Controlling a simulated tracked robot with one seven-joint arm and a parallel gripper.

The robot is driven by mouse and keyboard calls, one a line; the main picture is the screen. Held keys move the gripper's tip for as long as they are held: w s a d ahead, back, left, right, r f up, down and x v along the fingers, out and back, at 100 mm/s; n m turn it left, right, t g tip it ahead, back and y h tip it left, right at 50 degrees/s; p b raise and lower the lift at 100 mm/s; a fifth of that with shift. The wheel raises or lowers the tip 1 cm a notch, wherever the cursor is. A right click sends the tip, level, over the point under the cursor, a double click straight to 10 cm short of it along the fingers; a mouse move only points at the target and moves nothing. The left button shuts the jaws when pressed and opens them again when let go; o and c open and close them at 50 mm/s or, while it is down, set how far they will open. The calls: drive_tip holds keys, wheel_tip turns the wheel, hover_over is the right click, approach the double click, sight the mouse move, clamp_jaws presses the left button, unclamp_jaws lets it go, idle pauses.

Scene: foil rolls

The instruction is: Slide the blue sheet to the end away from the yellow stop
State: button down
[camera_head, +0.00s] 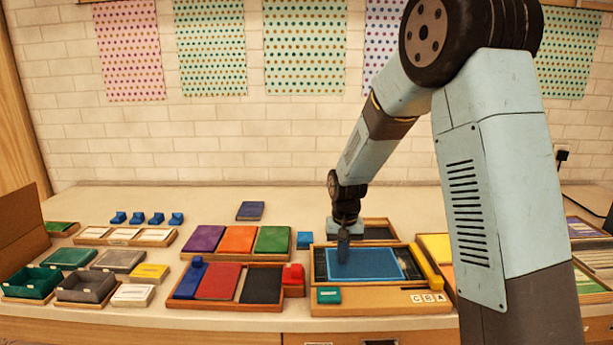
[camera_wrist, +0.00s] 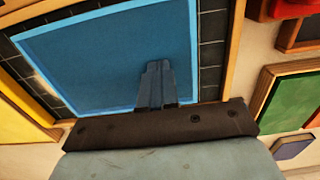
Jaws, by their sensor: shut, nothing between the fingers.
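The blue sheet (camera_head: 372,266) lies flat in a wood-framed tray (camera_head: 375,300) with a dark gridded floor. Dark floor shows along both its left and right sides. The yellow stop (camera_head: 428,268) is a bar along the tray's right side. My gripper (camera_head: 343,259) is shut and empty, pointing down over the left part of the sheet near its far edge. In the wrist view, the shut fingers (camera_wrist: 155,72) overlap the sheet (camera_wrist: 105,55); I cannot tell whether the tips press on it. The fingers hide a small part of the sheet.
A teal block (camera_head: 329,295) sits on the tray's front ledge, with letter tiles (camera_head: 428,298) at its right. A red block (camera_head: 293,274) and a tray of coloured panels (camera_head: 219,281) stand close to the left. A blue block (camera_head: 305,240) lies beyond. The back counter is mostly clear.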

sight(331, 263)
drive_tip(key=shift+a, duration=0.15)
drive_tip(key=shift+a+f, duration=0.1)
drive_tip(key=shift+a, duration=1.3)
drive_tip(key=shift+a, duration=1.5)
wheel_tip(331, 263, up, 8)
idle(0.5)
